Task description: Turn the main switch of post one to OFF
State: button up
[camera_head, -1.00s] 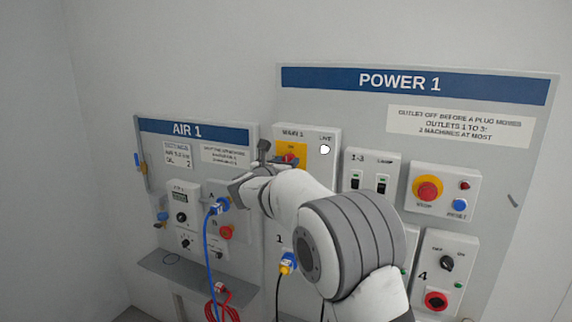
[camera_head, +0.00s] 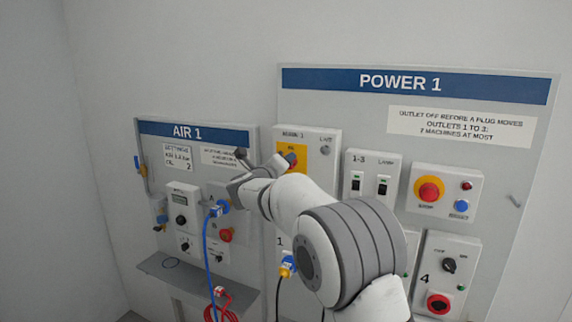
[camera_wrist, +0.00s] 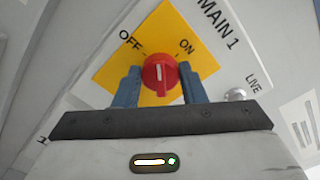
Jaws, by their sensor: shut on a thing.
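The main switch of post one is a red rotary knob (camera_wrist: 159,75) on a yellow plate (camera_wrist: 165,28) marked OFF and ON, under the label MAIN 1. My gripper (camera_wrist: 160,79) is shut on the knob, with one blue-grey finger on each side. In the wrist view the knob's white line points up, between the words OFF and ON. The LIVE lamp (camera_wrist: 235,95) beside the plate looks grey and unlit. In the head view the yellow plate (camera_head: 293,149) is partly covered by my gripper.
The POWER 1 board (camera_head: 300,92) also carries lamp switches (camera_head: 369,184), a red stop button (camera_head: 428,190) and an outlet marked 4 (camera_head: 447,275). The AIR 1 board (camera_head: 150,150) stands at left. A blue hose (camera_head: 208,255) and a red hose (camera_head: 222,306) hang below my gripper.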

jog(key=shift+f+n+p, duration=0.1)
jog(key=shift+n+p, duration=1.2)
jog(key=shift+n, duration=2.4)
jog(key=o, duration=1)
jog(key=shift+f, duration=0.15)
jog(key=shift+s+f, duration=0.1)
jog(key=shift+f, duration=0.05)
